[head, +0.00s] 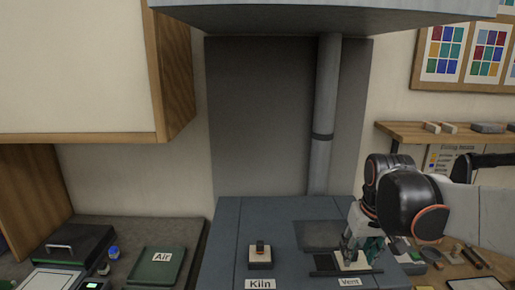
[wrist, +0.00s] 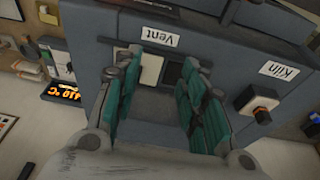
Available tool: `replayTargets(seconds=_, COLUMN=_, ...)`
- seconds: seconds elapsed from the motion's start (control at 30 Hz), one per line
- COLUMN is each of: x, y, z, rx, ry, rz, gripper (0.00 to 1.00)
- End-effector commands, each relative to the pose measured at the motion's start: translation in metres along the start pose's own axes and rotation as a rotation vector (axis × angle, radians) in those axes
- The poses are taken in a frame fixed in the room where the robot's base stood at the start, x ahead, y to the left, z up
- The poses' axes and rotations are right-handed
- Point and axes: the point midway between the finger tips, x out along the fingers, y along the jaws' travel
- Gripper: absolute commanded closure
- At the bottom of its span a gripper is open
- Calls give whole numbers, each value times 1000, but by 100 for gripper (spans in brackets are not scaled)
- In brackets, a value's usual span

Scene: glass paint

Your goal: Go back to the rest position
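My gripper (head: 360,250) is over the Vent control on the blue-grey kiln top, at the right in the head view. In the wrist view its two teal-padded fingers (wrist: 160,82) stand apart with nothing held between them. The pale Vent plate (head: 351,263) sits beside a dark slot, behind the "Vent" label (head: 348,283). In the wrist view the pale plate (wrist: 151,68) shows in the gap between the fingers. Whether a finger touches it, I cannot tell. My arm comes in from the right.
The Kiln switch (head: 260,257) stands on a white plate left of my gripper. A green "Air" box (head: 157,266) is on the left counter. A hood (head: 320,14) with a grey pipe (head: 323,110) hangs above. A wooden shelf (head: 450,133) is at the right. A display (wrist: 63,92) glows orange.

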Motion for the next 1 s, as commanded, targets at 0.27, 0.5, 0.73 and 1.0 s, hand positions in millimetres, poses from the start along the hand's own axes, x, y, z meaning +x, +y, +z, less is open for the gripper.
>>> replayTargets(seconds=0.27, x=44, y=-23, z=77, rx=0, ry=150, rz=-1, gripper=62)
replayTargets(seconds=0.5, x=90, y=-38, z=137, rx=2, ry=277, rz=-10, gripper=62)
replayTargets(seconds=0.73, x=124, y=-46, z=173, rx=4, ry=363, rz=-19, gripper=62)
replayTargets(seconds=1.0, x=130, y=-48, z=180, rx=6, ry=383, rz=-22, gripper=62)
